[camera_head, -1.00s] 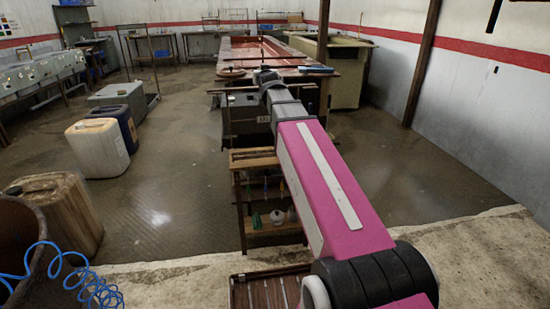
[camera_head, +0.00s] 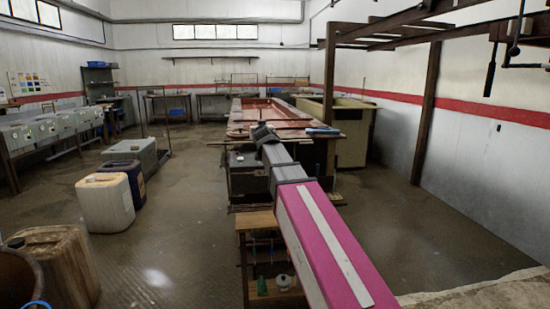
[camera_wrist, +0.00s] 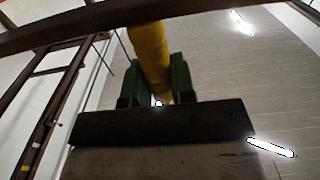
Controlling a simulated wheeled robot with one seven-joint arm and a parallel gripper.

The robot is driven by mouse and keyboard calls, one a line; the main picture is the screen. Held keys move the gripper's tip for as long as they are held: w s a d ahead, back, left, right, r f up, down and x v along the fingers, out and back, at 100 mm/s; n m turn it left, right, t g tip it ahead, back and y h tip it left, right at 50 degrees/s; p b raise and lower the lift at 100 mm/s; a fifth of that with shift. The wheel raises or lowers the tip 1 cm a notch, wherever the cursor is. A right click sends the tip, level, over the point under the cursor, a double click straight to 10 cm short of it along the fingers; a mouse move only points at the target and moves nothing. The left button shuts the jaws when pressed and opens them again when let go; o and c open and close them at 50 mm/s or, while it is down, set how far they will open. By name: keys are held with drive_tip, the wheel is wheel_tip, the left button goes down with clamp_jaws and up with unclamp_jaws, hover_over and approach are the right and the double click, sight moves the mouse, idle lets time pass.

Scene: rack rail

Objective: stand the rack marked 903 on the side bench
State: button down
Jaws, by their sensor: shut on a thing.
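My gripper (camera_wrist: 157,62) shows in the wrist view with two green fingers, shut on a yellow bar (camera_wrist: 150,45) between them. A dark beam-like edge (camera_wrist: 160,122) with a grey-brown face below it fills the lower part of that view; I cannot tell what it belongs to. In the head view my pink and grey arm reaches forward, and the fingers and what they hold cannot be made out at its far end. I can read no 903 mark in either view. I cannot tell which surface is the side bench.
A wooden shelf stand (camera_head: 258,222) with bottles stands beside my arm. A long reddish table (camera_head: 262,112) lies ahead, with a pale-sided tank (camera_head: 350,135) to its right. A white jug (camera_head: 105,205) and brown jug (camera_head: 58,262) stand left. Wet floor is free between them.

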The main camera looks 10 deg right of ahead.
drive_tip(key=w+d+f, duration=0.4)
drive_tip(key=d+f, duration=0.2)
drive_tip(key=f, duration=0.2)
drive_tip(key=shift+d+f, duration=0.15)
drive_tip(key=shift+f, duration=0.1)
drive_tip(key=c, duration=1)
unclamp_jaws()
drive_tip(key=shift+o, duration=0.2)
